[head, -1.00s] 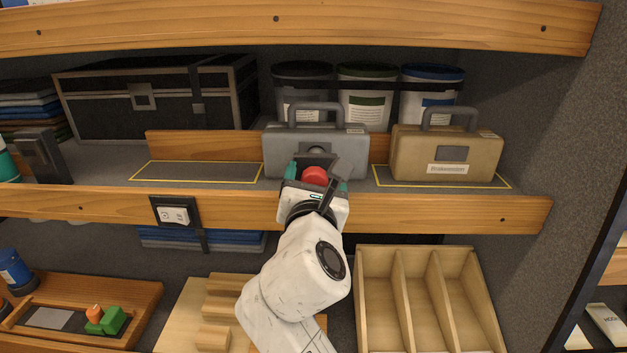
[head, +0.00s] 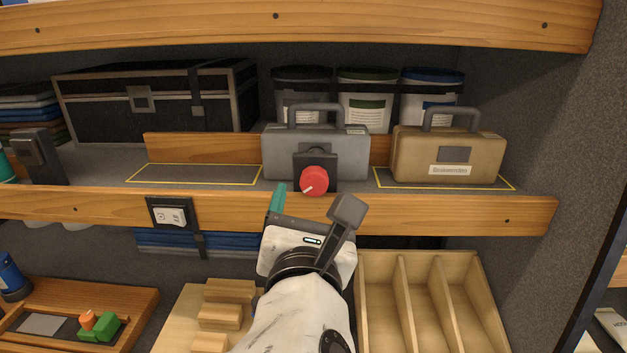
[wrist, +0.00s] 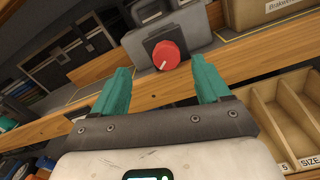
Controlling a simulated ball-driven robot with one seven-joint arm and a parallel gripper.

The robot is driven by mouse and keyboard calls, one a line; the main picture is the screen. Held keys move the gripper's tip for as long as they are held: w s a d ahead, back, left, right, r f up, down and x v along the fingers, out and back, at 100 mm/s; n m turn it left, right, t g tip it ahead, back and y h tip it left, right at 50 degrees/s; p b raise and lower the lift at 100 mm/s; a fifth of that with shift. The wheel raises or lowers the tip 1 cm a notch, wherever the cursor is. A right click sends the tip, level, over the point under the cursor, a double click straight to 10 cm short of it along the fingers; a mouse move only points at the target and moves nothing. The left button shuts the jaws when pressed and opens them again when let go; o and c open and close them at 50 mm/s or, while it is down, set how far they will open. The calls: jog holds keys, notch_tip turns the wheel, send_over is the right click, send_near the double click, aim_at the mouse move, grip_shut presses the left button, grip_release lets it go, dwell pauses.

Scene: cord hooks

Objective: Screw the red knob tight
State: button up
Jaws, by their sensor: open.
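The red knob (head: 314,180) has a white pointer line and sits on a dark mount (head: 316,157) at the shelf's front edge, in front of the grey case. In the head view its line points to the lower left. The knob also shows in the wrist view (wrist: 165,55), beyond and between the teal fingertips. My gripper (wrist: 161,82) is open and empty, pulled back from the knob and not touching it. In the head view my gripper (head: 306,205) is below and in front of the knob; the right finger is mostly hidden behind the wrist camera.
The grey case (head: 280,155) stands behind the knob and a tan case (head: 447,155) to its right. A wooden shelf edge (head: 430,215) runs across. A black switch box (head: 171,214) is on the edge at left. A divided wooden tray (head: 430,300) sits below right.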

aim_at(314, 187)
jog(key=r+m, duration=0.1)
jog(key=m, duration=0.4)
jog(key=r+m+b, duration=0.1)
jog(key=r+m, duration=0.1)
jog(key=m, duration=0.4)
jog(key=r+m+b, duration=0.1)
jog(key=m, duration=0.5)
jog(key=shift+s+d+r+t, duration=0.2)
jog(key=shift+s+r+t, duration=0.1)
jog(key=shift+t, duration=0.1)
jog(key=shift+m, duration=0.3)
notch_tip(314, 187, down, 11)
jog(key=m+t+h+b, duration=0.1)
jog(key=m+t+b, duration=0.3)
jog(key=m, duration=1.4)
jog(key=shift+g, duration=0.4)
jog(key=x, duration=0.3)
jog(key=p+x, duration=0.1)
jog(key=x, duration=0.3)
jog(key=p+x, duration=0.1)
jog(key=x, duration=0.3)
jog(key=shift+w+a, duration=0.25)
